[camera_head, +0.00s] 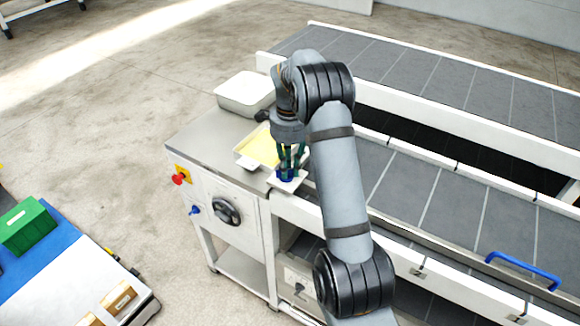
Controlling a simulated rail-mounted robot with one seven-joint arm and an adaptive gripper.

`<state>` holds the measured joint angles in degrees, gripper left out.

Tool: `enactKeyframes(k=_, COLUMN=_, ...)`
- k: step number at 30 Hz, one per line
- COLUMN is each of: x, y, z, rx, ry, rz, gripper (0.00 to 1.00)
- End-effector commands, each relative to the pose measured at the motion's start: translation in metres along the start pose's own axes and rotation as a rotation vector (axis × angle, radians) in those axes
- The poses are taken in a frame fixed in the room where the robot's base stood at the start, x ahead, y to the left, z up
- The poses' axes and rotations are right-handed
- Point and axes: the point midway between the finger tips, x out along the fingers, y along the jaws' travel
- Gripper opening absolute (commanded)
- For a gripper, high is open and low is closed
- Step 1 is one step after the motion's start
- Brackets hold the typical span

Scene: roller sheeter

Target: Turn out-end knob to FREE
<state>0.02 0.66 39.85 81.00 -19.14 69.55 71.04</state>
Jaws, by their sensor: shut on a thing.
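My gripper (290,168) points straight down at the near end of the sheeter. Its dark green fingers are shut on a blue knob (286,176), which stands on a small pale plate (298,183) at the belt's left end. The fingers partly hide the knob. Its pointer and any FREE marking are too small or hidden to read.
A shallow tray with yellow contents (262,147) lies just left of my gripper. The front panel carries a black handwheel (227,212), a red button (178,179) and a small blue knob (194,210). Grey belts (430,190) extend right.

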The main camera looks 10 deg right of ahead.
Motion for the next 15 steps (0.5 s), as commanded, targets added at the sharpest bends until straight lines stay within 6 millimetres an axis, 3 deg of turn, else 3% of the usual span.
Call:
enactKeyframes(k=8, x=-0.0003, y=-0.0009, z=-0.0006, rx=-0.049, ry=0.001, rz=-0.002, gripper=0.00)
enactKeyframes(k=15, x=-0.0002, y=-0.0021, z=-0.0012, rx=-0.200, ry=0.001, rz=-0.001, gripper=0.00)
